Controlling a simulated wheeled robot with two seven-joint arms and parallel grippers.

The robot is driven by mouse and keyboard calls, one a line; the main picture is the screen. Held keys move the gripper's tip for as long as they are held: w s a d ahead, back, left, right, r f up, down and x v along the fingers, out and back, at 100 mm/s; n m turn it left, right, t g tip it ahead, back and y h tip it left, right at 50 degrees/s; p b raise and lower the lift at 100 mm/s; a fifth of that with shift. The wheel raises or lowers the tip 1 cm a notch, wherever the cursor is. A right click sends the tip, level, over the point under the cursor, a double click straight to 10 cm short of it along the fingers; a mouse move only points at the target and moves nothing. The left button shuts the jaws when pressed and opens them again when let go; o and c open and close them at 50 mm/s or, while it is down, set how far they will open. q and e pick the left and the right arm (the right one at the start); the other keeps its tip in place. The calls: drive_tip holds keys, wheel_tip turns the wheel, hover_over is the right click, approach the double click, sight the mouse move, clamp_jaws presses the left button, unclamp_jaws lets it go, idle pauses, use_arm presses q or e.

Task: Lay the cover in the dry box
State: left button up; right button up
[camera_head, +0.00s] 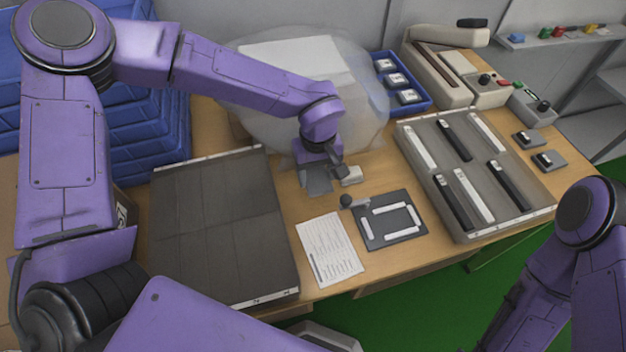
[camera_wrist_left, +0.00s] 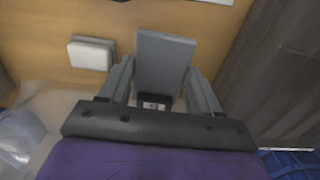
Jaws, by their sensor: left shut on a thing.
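My left gripper (camera_head: 322,164) is shut on a flat grey plate (camera_head: 316,181), which I take to be the cover, over the middle of the table. In the left wrist view the plate (camera_wrist_left: 163,62) stands out between the two fingers (camera_wrist_left: 157,90), with a small dark part bearing a pale label at its base. A large translucent rounded enclosure (camera_head: 352,75), possibly the dry box, stands behind the gripper with a pale panel on top. I cannot tell its opening. My right gripper is out of view; only its arm shows at lower right.
A small white block (camera_head: 351,175) lies right beside the left gripper. A dark panel tray (camera_head: 215,220), a paper sheet (camera_head: 330,250) and a black board with a white frame (camera_head: 366,230) lie nearer. A grey tray (camera_head: 425,180) of black and white bars is right.

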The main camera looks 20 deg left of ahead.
sight(311, 180)
use_arm(q)
drive_tip(key=f, duration=0.1)
drive_tip(key=s+a+f, duration=0.1)
drive_tip(key=f, duration=0.1)
drive_tip(key=shift+s+f, duration=0.1)
drive_tip(key=shift+s, duration=0.05)
drive_tip(key=shift+w+f, duration=0.3)
drive_tip(key=shift+f, duration=0.1)
drive_tip(key=shift+s, duration=0.1)
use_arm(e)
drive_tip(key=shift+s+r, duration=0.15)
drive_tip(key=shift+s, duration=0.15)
use_arm(q)
drive_tip(key=shift+s, duration=0.1)
drive_tip(key=o, duration=1)
drive_tip(key=shift+o, duration=0.2)
drive_tip(key=shift+f, duration=0.1)
